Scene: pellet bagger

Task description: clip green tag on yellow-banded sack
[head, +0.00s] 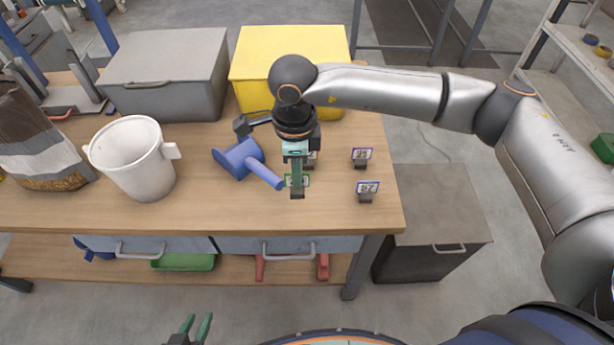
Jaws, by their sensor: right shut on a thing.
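The green-framed tag (304,181) is at the front right of the wooden table, partly hidden by my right gripper. My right gripper (297,186) points down from above and is shut on this tag. The tag stands at or just over the tabletop; I cannot tell if it touches. A sack (38,143) stands at the far left of the table, cut off by the picture edge. It is brown with a pale grey-white band; no yellow band shows. My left gripper (196,325) is low at the bottom edge, empty, its green fingers apart.
Two blue-purple-framed tags (362,154) (367,189) stand right of my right gripper; another is partly hidden behind it. A blue scoop (240,158) lies close on its left. A white bucket (133,160) stands beside the sack. Grey (165,75) and yellow (290,55) boxes line the back.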

